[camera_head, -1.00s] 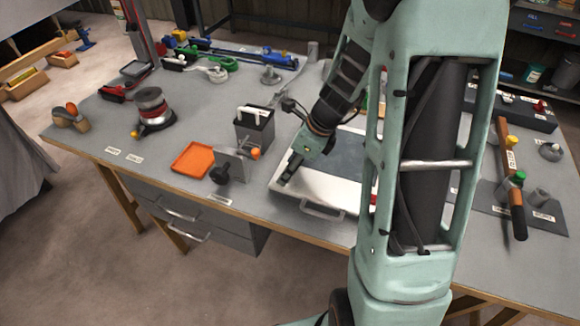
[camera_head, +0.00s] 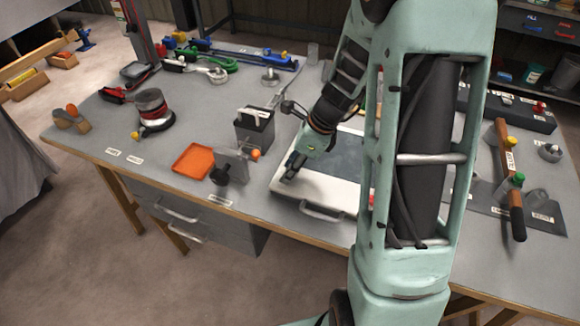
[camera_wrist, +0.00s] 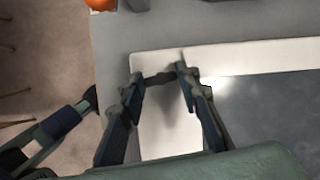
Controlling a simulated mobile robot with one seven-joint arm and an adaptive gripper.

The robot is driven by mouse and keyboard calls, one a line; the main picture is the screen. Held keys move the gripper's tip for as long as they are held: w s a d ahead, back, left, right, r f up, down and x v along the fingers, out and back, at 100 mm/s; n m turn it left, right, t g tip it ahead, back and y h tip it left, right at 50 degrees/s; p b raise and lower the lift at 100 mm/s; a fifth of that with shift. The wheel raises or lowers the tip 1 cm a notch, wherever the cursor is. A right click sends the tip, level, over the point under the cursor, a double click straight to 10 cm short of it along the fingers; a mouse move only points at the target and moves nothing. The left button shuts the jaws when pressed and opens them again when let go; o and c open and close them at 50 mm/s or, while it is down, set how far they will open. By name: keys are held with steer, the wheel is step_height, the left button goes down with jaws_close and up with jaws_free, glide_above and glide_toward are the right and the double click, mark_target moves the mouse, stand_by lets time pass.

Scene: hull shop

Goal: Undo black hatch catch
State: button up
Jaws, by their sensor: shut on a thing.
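The hatch is a white-framed lid (camera_head: 285,187) with a dark grey panel, lying on the bench in the head view. Its frame (camera_wrist: 165,138) and panel (camera_wrist: 275,110) also show in the wrist view. The black catch (camera_wrist: 160,78) is a small dark bar near the frame's corner, between my fingertips. My gripper (camera_head: 291,168) is over the left part of the hatch frame. In the wrist view, my gripper (camera_wrist: 160,73) is shut on the catch, with a finger at each end. The catch is too small and too covered in the head view to tell its angle.
A grey bracket with a black knob (camera_head: 219,174) and an orange knob (camera_head: 255,155) stands just left of the hatch. An orange tray (camera_head: 193,161) and a dark holder (camera_head: 254,132) are close by. A handle (camera_head: 321,212) sits at the hatch's front.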

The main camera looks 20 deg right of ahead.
steer(key=n, duration=0.2)
steer(key=n+g+p, duration=0.1)
steer(key=n, duration=0.1)
steer(key=shift+w+r+g+y, duration=0.1)
steer(key=shift+w+g+y, duration=0.05)
steer(key=shift+g+y, duration=0.2)
steer(key=n+g+p, duration=0.1)
steer(key=n, duration=0.3)
steer(key=shift+w, duration=0.1)
steer(key=n+g+p, duration=0.1)
steer(key=n+g, duration=0.1)
steer(key=n, duration=0.2)
steer(key=shift+w+a, duration=0.1)
steer(key=shift+n+g+h, duration=0.45)
steer(key=shift+n+h, duration=0.4)
steer(key=shift+n, duration=1.25)
steer(key=o, duration=1.2)
steer(key=shift+c, duration=0.2)
steer(key=v, duration=1.2)
